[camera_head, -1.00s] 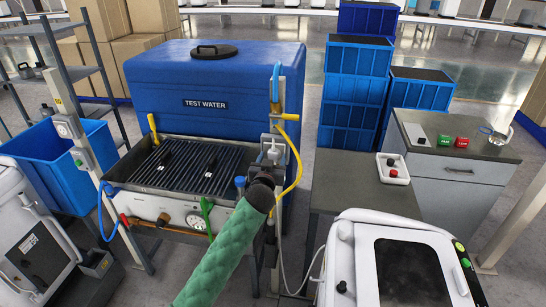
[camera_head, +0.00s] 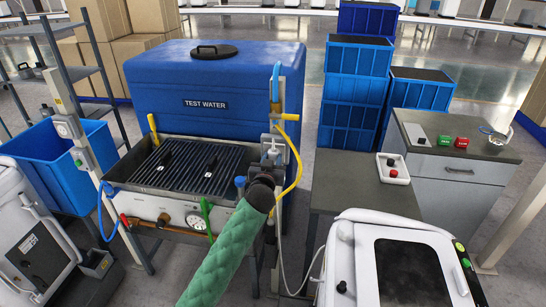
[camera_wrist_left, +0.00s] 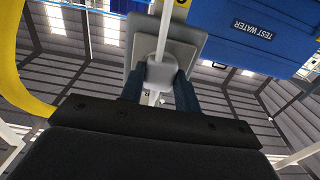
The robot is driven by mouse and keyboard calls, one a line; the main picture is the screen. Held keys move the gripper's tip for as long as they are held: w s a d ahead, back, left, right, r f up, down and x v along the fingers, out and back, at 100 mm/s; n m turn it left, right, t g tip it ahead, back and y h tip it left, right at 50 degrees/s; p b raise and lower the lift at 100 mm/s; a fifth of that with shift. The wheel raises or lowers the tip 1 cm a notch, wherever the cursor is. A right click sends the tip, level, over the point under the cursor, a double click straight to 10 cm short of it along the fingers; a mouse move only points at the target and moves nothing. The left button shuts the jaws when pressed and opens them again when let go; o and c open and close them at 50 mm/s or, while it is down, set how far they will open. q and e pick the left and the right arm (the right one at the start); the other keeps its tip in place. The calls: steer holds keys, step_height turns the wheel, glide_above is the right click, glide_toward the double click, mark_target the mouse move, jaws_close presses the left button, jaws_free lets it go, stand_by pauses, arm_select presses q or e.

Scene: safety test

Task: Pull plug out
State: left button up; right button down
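The white plug (camera_wrist_left: 162,73) sits between the dark fingers of my left gripper (camera_wrist_left: 160,92) in the left wrist view, and both fingers appear to press its sides. A grey socket plate (camera_wrist_left: 185,52) is directly behind the plug. Whether its pins are in the socket is hidden. In the head view my left gripper (camera_head: 270,157) is at the right post of the test bench, in front of the light grey socket box (camera_head: 272,141). The plug is mostly covered there by the gripper. My right gripper is not in view.
A blue tank (camera_head: 220,80) stands behind a slatted tray (camera_head: 170,180). A yellow hose (camera_head: 297,165) curves close to the right of my gripper. A pale cord (camera_head: 282,245) hangs below. A dark-topped table (camera_head: 340,190) stands to the right.

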arm_select(q)
jaws_close()
steer(key=shift+s+a, duration=0.15)
steer(key=shift+s, duration=0.65)
steer(key=shift+s+a+p, duration=0.25)
steer(key=shift+s+p, duration=0.05)
steer(key=shift+s, duration=0.75)
steer(key=shift+s+a+p, duration=0.2)
steer(key=shift+s+p, duration=0.1)
steer(key=shift+s, duration=0.75)
